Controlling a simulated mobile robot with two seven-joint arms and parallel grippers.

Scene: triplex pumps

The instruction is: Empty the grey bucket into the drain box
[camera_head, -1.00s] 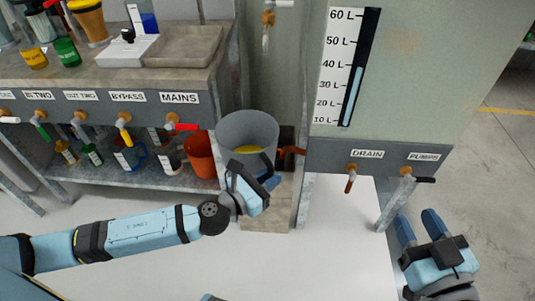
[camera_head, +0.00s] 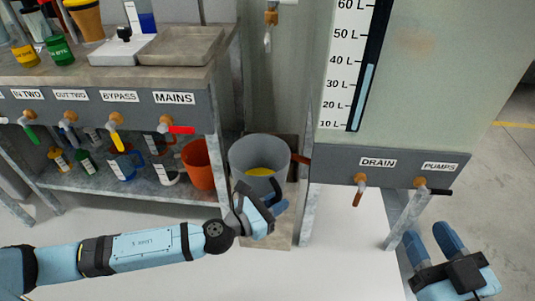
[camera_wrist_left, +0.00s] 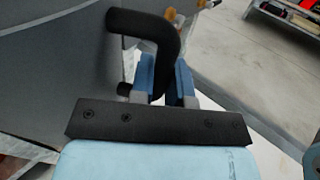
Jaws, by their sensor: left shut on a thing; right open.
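The grey bucket (camera_head: 246,153) is in the middle of the head view, with something yellow showing inside. My left gripper (camera_head: 274,204) is at its near side. In the left wrist view it is shut on a black bent handle (camera_wrist_left: 146,22) beside the bucket's grey wall (camera_wrist_left: 50,80). A beige-brown box (camera_head: 270,238) shows below and behind the bucket and is mostly hidden by it and my gripper; I cannot tell for sure that it is the drain box. My right gripper (camera_head: 434,246) is open and empty at the lower right.
A bench with labelled valves stands left; an orange bucket (camera_head: 198,164) is on its lower shelf, close to the grey bucket. A large tank (camera_head: 440,80) with a litre gauge stands right, above a drain valve (camera_head: 360,182). A tap (camera_head: 270,20) hangs above. The white floor in front is clear.

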